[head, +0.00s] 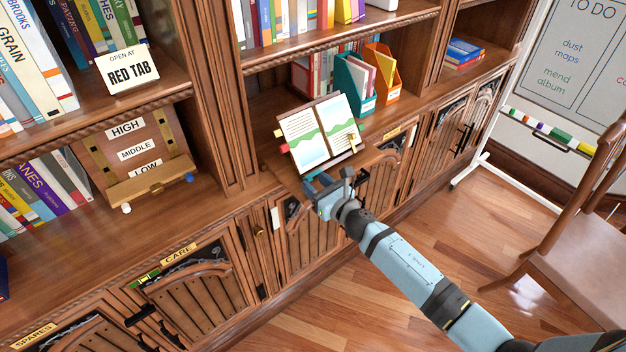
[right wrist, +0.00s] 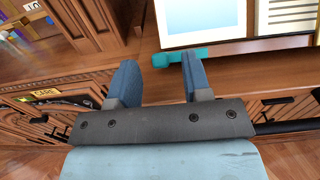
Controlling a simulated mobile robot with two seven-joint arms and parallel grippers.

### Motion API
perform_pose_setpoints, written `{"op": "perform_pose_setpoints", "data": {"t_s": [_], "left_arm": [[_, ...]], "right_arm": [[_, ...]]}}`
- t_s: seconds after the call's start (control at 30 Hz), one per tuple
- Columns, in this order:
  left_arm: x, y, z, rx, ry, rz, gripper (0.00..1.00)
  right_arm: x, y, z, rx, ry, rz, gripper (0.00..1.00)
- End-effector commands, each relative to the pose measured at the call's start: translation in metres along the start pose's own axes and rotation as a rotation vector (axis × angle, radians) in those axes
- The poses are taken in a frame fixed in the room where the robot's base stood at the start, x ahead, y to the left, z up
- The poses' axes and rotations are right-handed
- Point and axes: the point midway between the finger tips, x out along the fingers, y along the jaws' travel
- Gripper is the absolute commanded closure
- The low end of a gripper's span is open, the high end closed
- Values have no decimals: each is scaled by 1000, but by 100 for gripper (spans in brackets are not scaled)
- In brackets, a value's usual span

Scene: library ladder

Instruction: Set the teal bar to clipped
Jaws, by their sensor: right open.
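An open picture book (head: 318,137) leans on a dark wooden book stand (head: 296,163) on the shelf ledge. In the head view the gripper mostly hides the bar. My left gripper is not in view.
A teal file holder (head: 350,84) and an orange one (head: 387,77) stand behind the book. At left are a label board (head: 126,152) and a RED TAB sign (head: 128,71). Cabinet doors lie below the ledge. A chair (head: 585,180) stands at right on open floor.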

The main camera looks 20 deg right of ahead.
Motion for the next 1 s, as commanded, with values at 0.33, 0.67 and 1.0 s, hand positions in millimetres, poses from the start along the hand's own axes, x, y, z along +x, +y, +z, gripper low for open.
{"op": "perform_pose_setpoints", "data": {"t_s": [0.33,0.67,1.0], "left_arm": [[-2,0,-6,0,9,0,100],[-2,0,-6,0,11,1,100],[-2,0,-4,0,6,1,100]], "right_arm": [[15,0,0,0,0,0,55],[15,0,0,0,0,0,100],[16,1,1,28,0,-18,100]]}}
